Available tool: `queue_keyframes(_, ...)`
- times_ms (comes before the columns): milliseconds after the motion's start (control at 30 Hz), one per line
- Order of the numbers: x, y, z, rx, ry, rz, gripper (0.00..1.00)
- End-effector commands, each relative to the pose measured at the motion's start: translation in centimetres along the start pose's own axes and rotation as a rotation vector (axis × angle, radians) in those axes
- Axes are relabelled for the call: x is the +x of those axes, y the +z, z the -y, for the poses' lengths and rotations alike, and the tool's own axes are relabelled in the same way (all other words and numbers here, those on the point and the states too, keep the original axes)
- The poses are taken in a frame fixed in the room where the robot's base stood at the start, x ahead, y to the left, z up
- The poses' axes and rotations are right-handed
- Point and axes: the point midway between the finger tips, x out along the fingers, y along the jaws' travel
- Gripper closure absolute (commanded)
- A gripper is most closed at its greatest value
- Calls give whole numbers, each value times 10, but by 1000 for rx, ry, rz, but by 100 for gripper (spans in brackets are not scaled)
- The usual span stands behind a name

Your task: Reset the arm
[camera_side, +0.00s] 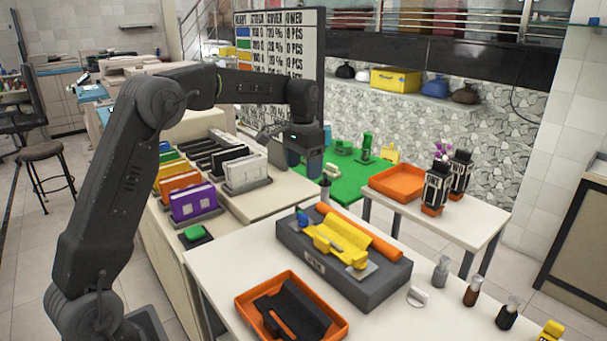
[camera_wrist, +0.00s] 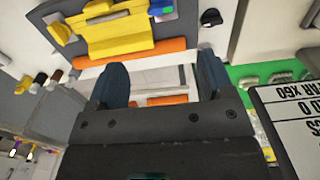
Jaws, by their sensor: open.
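My arm reaches across from the left in the side view. My gripper (camera_side: 306,157) hangs high over the place between the counter and the front table. In the wrist view my gripper (camera_wrist: 162,66) shows two dark blue fingers apart, with nothing between them. A grey block (camera_side: 345,275) on the front table carries a yellow part (camera_side: 340,240) and an orange roll (camera_side: 360,231). The yellow part (camera_wrist: 112,36) and the orange roll (camera_wrist: 130,57) also show in the wrist view, beyond the fingers. My gripper is clear of both.
An orange tray (camera_side: 252,293) with a black part lies at the table's front. Several small bottles (camera_side: 471,290) stand at the right. Coloured cartridges (camera_side: 195,203) stand on the counter. A second orange tray (camera_side: 397,182) and black canisters (camera_side: 437,185) are on the small table.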

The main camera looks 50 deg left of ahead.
Motion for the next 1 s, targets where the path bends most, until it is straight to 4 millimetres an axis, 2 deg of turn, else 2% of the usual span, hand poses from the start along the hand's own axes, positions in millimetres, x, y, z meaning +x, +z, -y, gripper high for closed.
queue_keyframes(200,-8,7,-7,1,-5,-16,26)
queue_keyframes(267,-17,15,-16,2,-10,-33,26)
queue_keyframes(367,-36,38,-36,1,-21,-78,26)
queue_keyframes(500,-59,83,-69,0,-34,-155,26)
queue_keyframes(667,-70,139,-100,-2,-39,-245,26)
queue_keyframes(833,-65,201,-127,-6,-34,-341,26)
queue_keyframes(1000,-46,253,-144,-10,-20,-426,26)
